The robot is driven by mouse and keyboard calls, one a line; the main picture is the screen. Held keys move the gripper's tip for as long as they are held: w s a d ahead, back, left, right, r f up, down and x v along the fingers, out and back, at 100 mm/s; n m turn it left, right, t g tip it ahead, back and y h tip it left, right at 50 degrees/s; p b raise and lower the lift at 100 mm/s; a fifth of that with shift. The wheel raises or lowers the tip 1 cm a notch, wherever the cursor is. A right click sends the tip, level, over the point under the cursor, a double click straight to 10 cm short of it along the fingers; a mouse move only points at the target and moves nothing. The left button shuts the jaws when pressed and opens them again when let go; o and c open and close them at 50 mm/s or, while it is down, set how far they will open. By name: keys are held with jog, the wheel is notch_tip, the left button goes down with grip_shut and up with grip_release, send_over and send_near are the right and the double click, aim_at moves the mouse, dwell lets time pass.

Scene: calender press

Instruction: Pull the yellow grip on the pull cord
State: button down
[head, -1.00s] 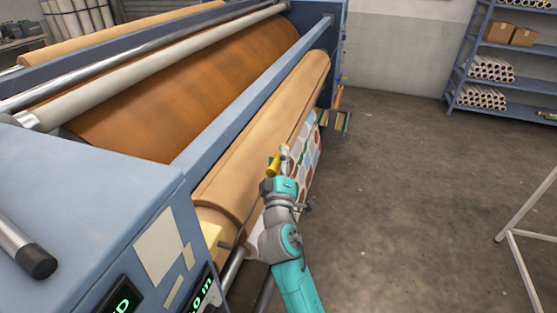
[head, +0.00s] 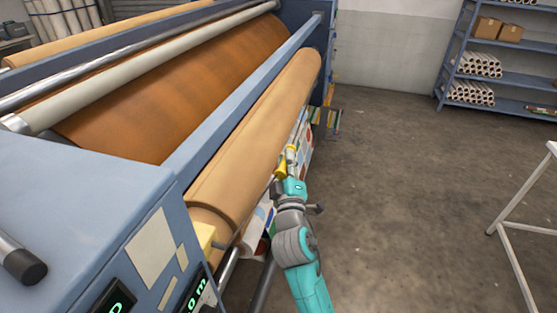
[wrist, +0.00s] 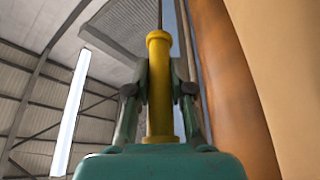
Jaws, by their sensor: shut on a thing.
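The yellow grip (wrist: 159,85) is an upright cylinder with a flared top end in the wrist view, with the dark cord (wrist: 160,14) running up from it. My gripper (wrist: 160,92) is shut on it, one finger on each side. In the head view the yellow grip (head: 281,172) shows as a small yellow piece at the end of my teal arm, and my gripper (head: 287,163) is beside the tan roll. The cord cannot be made out in the head view.
The calender press's tan roll (head: 262,140) lies close on the left of my arm. The blue press frame (head: 75,185) is at the front left. A white metal stand (head: 520,212) is at the right, and blue shelves (head: 492,70) stand at the back. The floor between is clear.

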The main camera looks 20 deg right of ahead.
jog(key=shift+d, duration=0.1)
jog(key=c, duration=1)
grip_release()
jog(key=shift+s+d, duration=0.1)
jog(key=v, duration=1.2)
